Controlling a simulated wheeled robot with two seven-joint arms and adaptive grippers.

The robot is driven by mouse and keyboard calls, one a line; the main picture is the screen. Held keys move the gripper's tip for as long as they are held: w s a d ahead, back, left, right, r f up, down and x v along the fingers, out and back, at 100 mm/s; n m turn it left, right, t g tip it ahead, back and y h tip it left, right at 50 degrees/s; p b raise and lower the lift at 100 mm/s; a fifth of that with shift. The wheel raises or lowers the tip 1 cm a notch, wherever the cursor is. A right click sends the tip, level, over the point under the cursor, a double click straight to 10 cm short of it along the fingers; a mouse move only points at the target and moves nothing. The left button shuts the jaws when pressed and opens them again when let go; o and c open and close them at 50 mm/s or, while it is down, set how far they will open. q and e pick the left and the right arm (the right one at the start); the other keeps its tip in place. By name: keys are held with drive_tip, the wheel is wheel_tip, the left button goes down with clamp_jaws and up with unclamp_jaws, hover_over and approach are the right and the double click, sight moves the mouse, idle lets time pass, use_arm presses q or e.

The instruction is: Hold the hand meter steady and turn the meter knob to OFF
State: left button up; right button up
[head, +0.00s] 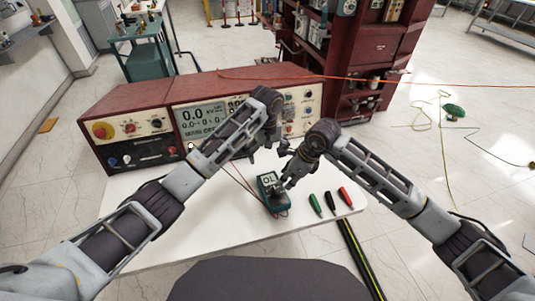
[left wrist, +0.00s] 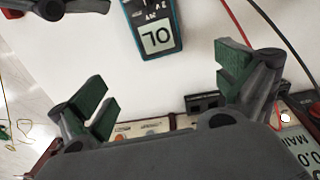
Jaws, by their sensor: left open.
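The hand meter (head: 267,181) is a small teal-edged box on the white table, its display showing OL. In the left wrist view the meter (left wrist: 157,38) appears upside down at the top, cut off by the frame. My left gripper (head: 268,142) is open and empty above and behind the meter; its green-padded fingers (left wrist: 165,90) stand wide apart, with the meter beyond them. The meter knob is not clearly visible, and the right fingers' opening is unclear.
Green, black and red probes (head: 329,201) lie right of the meter on the white table (head: 190,235). A red test console (head: 130,130) stands behind. Thin red and black leads run near the meter. The table's left part is clear.

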sight(267, 176)
use_arm(q)
drive_tip(key=shift+f, duration=0.2)
idle(0.3)
drive_tip(key=shift+f, duration=6.75)
